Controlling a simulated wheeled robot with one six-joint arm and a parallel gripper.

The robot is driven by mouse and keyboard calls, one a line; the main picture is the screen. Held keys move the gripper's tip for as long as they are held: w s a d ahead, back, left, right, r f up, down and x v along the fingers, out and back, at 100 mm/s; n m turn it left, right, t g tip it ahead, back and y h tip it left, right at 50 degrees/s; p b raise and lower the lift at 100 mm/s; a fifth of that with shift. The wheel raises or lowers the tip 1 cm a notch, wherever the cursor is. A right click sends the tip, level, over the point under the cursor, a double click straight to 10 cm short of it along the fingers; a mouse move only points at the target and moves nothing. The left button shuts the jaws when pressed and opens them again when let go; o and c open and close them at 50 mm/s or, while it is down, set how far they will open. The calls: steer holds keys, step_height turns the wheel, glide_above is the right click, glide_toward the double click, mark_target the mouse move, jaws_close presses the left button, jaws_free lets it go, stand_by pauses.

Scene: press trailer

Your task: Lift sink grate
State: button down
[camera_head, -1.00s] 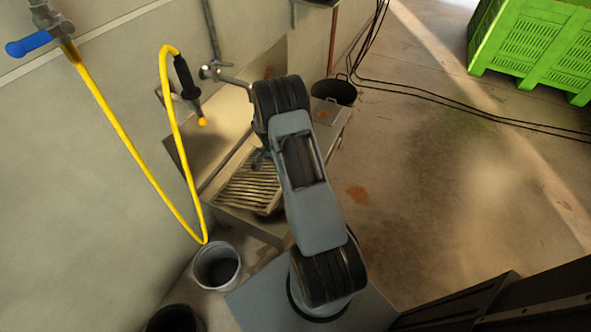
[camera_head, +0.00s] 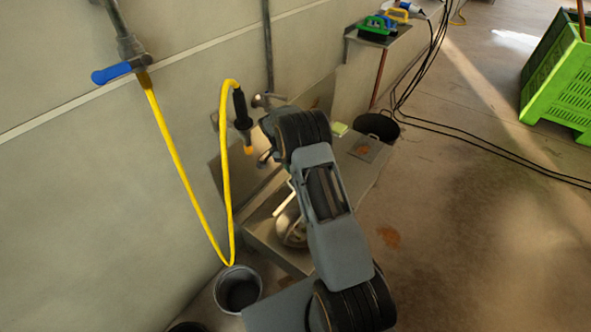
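The steel sink (camera_head: 262,236) stands against the wall, left of my arm. The flat slatted face of the grate does not show now. A thin pale bar (camera_head: 284,204) slants over the sink opening beside my arm; it may be the grate seen nearly edge-on, but I cannot be sure. A round metal thing (camera_head: 292,228) shows inside the sink below it. My gripper (camera_head: 267,158) is above the sink, mostly hidden behind my wrist. I cannot see its fingertips or whether they hold anything.
A yellow hose (camera_head: 172,140) with a black spray nozzle (camera_head: 242,110) hangs left of the sink. A grey bucket (camera_head: 238,289) stands on the floor below. A black tub (camera_head: 376,127), cables and a green crate (camera_head: 560,80) are at the right.

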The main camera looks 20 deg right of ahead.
steer(key=shift+a+f, duration=0.2)
steer(key=shift+f, duration=0.2)
steer(key=c, duration=1.3)
jaws_free()
steer(key=shift+w, duration=0.1)
steer(key=shift+o, duration=0.7)
steer(key=shift+d+r, duration=0.1)
steer(key=s+a+r+p, duration=0.1)
steer(key=s+a+r, duration=0.1)
steer(key=s+r, duration=1.1)
steer(key=shift+s+a+p, duration=0.35)
steer(key=shift+s+p, duration=0.05)
